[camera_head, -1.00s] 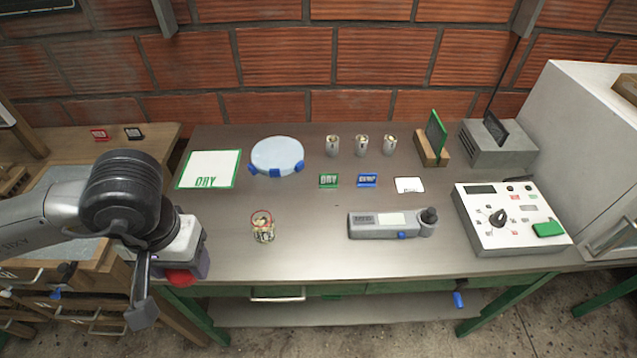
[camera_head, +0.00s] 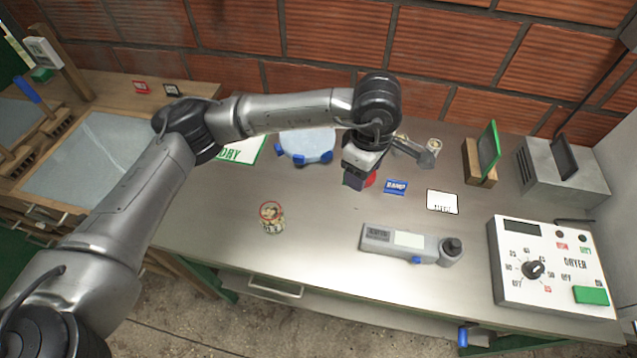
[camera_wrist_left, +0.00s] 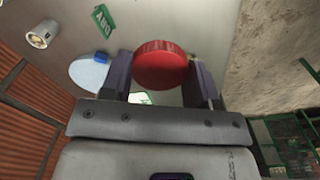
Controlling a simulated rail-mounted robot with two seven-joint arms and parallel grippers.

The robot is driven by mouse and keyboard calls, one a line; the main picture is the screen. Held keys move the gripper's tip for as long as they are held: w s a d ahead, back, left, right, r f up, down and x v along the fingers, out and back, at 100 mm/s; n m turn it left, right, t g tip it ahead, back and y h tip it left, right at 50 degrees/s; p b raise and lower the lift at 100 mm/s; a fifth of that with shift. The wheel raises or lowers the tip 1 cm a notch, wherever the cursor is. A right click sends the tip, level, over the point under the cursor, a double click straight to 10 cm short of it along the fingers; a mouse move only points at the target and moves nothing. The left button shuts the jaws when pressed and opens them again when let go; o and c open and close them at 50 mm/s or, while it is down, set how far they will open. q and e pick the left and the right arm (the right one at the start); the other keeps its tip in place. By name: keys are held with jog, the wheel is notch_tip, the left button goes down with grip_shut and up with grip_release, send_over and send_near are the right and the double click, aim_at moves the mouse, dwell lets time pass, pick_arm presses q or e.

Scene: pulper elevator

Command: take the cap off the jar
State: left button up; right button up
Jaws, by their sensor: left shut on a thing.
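My left gripper (camera_wrist_left: 160,82) is shut on a round red cap (camera_wrist_left: 160,65), which sits between its two dark fingers in the left wrist view. In the head view the cap (camera_head: 370,180) shows as a red patch beside the gripper (camera_head: 358,180), over the back middle of the bench. The small glass jar (camera_head: 271,217) stands upright on the bench to the left, apart from the gripper. It has a red ring at its top and pale contents; no solid cap shows on it. My right gripper is not in view.
A grey handheld meter (camera_head: 410,243) lies in front of the gripper, with the dryer control box (camera_head: 545,265) to its right. A blue-footed round dish (camera_head: 307,146), small cups (camera_head: 434,145) and a blue sign (camera_head: 396,187) are near the gripper. Bench around the jar is clear.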

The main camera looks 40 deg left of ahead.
pick_arm(q)
notch_tip(320, 180, down, 5)
jog(key=w+a+n, duration=0.1)
jog(key=w+n, duration=0.2)
jog(key=n, duration=1.5)
send_over(317, 186)
notch_tip(317, 186, down, 12)
jog(key=shift+f, duration=0.2)
jog(key=shift+f+b, duration=0.35)
jog(key=shift+f, duration=1.7)
